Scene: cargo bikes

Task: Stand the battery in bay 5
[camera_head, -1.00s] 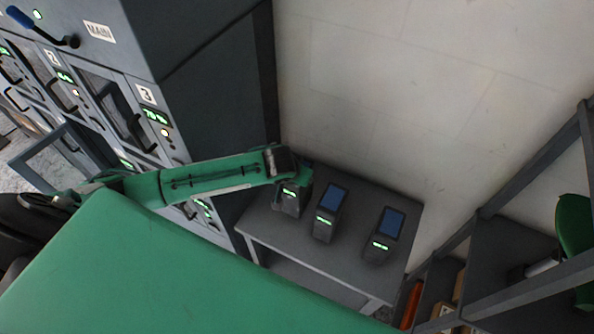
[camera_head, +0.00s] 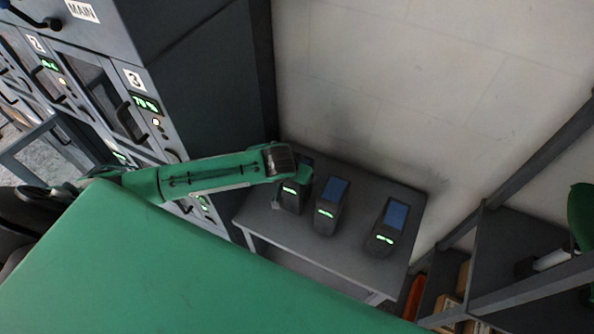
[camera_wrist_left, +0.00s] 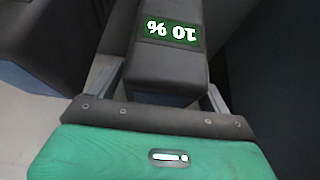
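A dark battery (camera_head: 291,200) with a lit green display stands at the left end of a grey table (camera_head: 310,248). In the left wrist view the battery (camera_wrist_left: 166,70) reads "10 %", upside down. My left gripper (camera_head: 290,176) is at this battery, with one finger on each side of it; I cannot tell whether the fingers press on it. The charging cabinet (camera_head: 120,95) is at left, with bays marked 2 and 3 in its upper row. An open door frame (camera_head: 45,140) stands out from the lower row. No label 5 is readable. My right gripper is not in view.
Two more batteries with blue tops, one in the middle (camera_head: 331,208) and one at right (camera_head: 388,228), stand on the table. A pale wall (camera_head: 400,90) is behind it. A dark shelf rack (camera_head: 505,245) with boxes is at the right. The table's front strip is clear.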

